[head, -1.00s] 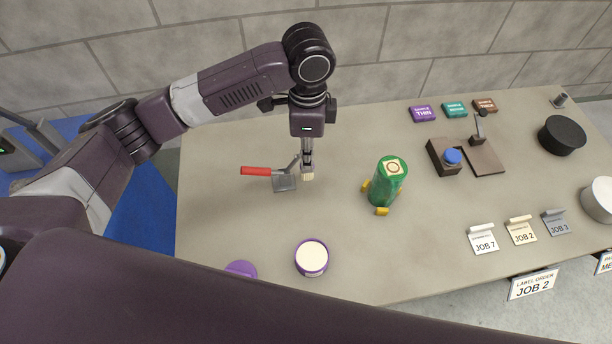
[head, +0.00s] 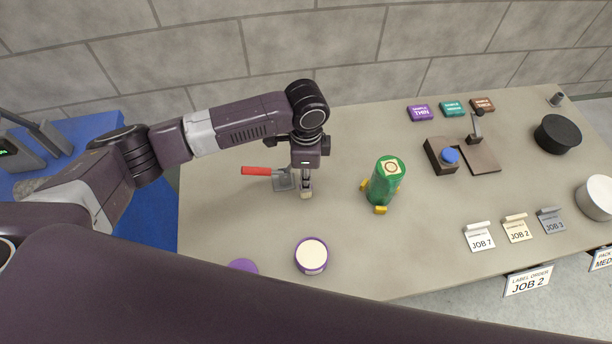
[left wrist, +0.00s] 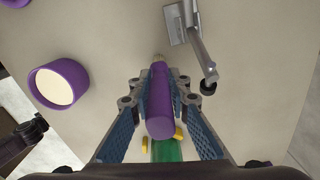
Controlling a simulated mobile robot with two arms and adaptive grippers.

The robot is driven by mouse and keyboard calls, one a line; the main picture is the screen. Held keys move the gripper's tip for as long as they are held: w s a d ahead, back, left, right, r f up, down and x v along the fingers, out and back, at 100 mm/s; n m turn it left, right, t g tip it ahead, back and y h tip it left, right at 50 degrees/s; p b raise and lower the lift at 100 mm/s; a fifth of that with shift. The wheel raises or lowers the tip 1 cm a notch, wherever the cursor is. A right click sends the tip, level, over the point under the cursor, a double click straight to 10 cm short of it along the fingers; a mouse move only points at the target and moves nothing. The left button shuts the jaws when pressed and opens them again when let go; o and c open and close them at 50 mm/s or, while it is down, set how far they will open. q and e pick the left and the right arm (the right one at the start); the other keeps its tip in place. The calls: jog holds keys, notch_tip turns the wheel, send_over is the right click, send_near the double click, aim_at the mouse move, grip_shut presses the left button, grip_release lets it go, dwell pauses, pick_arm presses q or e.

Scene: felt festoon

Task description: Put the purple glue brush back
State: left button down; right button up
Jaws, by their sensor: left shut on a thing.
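My left gripper (head: 306,182) is shut on the purple glue brush (left wrist: 160,100), whose purple handle lies between the fingers in the left wrist view. In the head view its pale bristle tip (head: 306,194) points down over the table, just right of the metal clamp; I cannot tell whether it touches the table. The round purple glue pot (head: 311,256), with a cream inside, stands open near the front edge and also shows in the left wrist view (left wrist: 58,86). A purple round thing (head: 243,267), perhaps its lid, is partly hidden beside it.
A red-handled clamp (head: 284,180) is close left of the gripper. A green cylinder with yellow feet (head: 384,182) stands to the right. A dark stand with a blue knob (head: 449,156), sample blocks and job cards lie farther right. The table between brush and pot is clear.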

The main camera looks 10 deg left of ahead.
pick_arm(q)
jog(key=c, duration=2.1)
grip_release()
jog(key=shift+f, duration=0.15)
notch_tip(320, 180, up, 11)
jog(key=shift+b, duration=1.25)
jog(key=shift+r, duration=0.7)
